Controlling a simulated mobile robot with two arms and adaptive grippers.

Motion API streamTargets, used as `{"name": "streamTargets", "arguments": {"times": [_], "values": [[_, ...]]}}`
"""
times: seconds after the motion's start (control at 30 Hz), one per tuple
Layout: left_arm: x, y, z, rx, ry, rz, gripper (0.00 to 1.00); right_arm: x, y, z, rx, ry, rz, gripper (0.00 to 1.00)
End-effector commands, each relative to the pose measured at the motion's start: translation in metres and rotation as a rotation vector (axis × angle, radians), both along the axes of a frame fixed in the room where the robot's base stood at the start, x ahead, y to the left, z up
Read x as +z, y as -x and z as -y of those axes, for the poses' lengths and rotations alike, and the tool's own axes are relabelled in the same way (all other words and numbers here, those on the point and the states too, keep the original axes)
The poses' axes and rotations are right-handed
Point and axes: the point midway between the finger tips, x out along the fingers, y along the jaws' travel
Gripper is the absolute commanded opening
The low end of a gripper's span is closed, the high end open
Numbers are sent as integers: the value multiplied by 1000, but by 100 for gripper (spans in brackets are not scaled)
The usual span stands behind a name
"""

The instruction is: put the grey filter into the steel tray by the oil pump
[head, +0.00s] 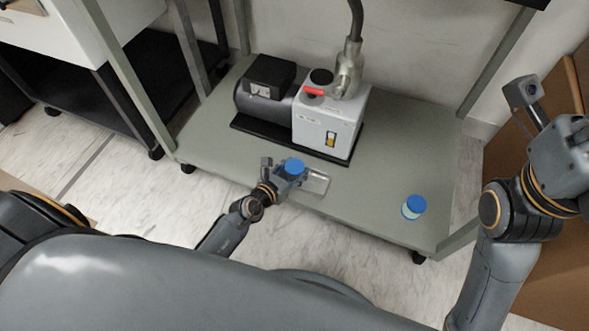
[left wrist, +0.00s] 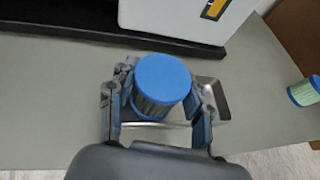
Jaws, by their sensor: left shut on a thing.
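My left gripper (head: 281,172) is shut on a filter with a blue cap (head: 294,166) and a grey pleated side. In the left wrist view the filter (left wrist: 162,82) stands upright between the two fingers of the gripper (left wrist: 158,105). The shallow steel tray (head: 318,184) lies on the shelf in front of the oil pump (head: 325,125). In the left wrist view the tray (left wrist: 214,98) shows behind and beside the filter, which overlaps it. I cannot tell whether the filter touches the tray. The fingers of my right gripper are not visible; only its arm shows at the right.
A second blue-capped filter (head: 413,207) with a pale green side stands on the grey shelf (head: 380,185) to the right, near the front edge. The shelf between it and the tray is clear. Frame posts rise at the shelf's corners. A cardboard box (head: 545,265) is at the right.

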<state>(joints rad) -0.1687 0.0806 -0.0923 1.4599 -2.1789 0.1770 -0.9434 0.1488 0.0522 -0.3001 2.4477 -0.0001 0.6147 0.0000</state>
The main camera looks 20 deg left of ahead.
Motion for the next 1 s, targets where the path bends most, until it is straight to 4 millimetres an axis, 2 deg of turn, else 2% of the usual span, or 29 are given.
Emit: {"name": "streamTargets", "arguments": {"times": [0.13,0.17,0.23,0.27,0.63,0.7,0.77,1.0], "values": [[-5,0,0,0,-1,0,16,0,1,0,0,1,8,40],[-4,0,0,0,-1,0,56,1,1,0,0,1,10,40],[-3,0,0,0,-1,0,70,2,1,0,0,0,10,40],[-3,0,0,0,-1,0,73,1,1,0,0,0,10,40],[2,0,0,1,1,1,73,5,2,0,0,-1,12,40],[5,8,-2,-1,-2,-2,73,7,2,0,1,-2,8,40],[10,17,-5,-1,-3,-2,73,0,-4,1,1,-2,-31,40],[30,65,-16,-2,-4,-4,73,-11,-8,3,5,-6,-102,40]]}}
